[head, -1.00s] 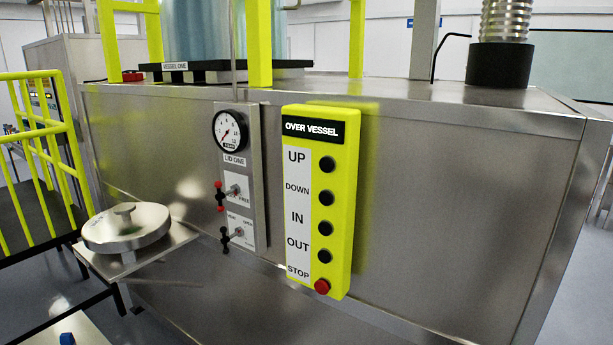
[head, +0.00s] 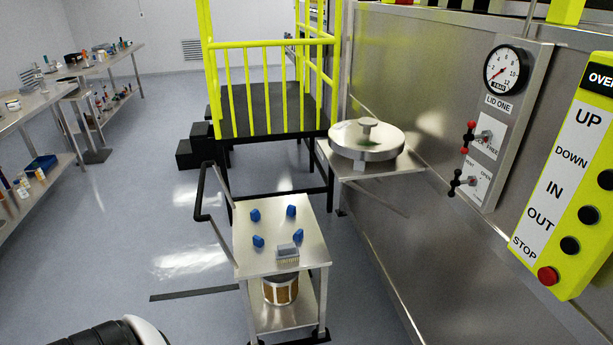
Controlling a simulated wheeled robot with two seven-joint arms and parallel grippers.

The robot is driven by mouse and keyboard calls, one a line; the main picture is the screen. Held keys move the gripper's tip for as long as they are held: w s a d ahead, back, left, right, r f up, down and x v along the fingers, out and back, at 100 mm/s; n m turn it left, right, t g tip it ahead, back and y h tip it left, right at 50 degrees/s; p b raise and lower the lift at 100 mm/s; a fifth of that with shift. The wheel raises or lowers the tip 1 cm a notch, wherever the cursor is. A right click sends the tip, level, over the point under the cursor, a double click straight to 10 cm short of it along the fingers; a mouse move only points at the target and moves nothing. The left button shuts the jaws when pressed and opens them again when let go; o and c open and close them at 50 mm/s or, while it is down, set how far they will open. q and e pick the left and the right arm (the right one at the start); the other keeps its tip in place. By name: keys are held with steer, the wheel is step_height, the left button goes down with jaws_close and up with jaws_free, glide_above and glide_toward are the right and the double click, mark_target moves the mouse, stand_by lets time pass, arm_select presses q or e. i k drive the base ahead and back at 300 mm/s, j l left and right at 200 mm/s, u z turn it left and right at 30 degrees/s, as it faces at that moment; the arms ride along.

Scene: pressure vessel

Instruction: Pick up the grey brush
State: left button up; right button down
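A small grey brush (head: 287,251) lies on the top of a steel trolley (head: 262,227), near the trolley's front edge. Its pale bristles seem to face the front. Several blue pieces (head: 255,215) lie apart from it on the same top. A part of my own arm, white and black, shows at the bottom left of the head view. Neither of my grippers is in view.
A round steel lid (head: 366,139) rests on a bracket shelf right of the trolley. A yellow-railed platform (head: 268,90) stands behind. The control panel (head: 578,185) is at right. Floor is clear left of the trolley.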

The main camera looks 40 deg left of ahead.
mark_target(286, 253)
steer(key=u, duration=1.5)
steer(key=i+l+u, duration=0.1)
steer(key=i, duration=0.45)
steer(key=i+l+u, duration=0.15)
steer(key=i, duration=0.45)
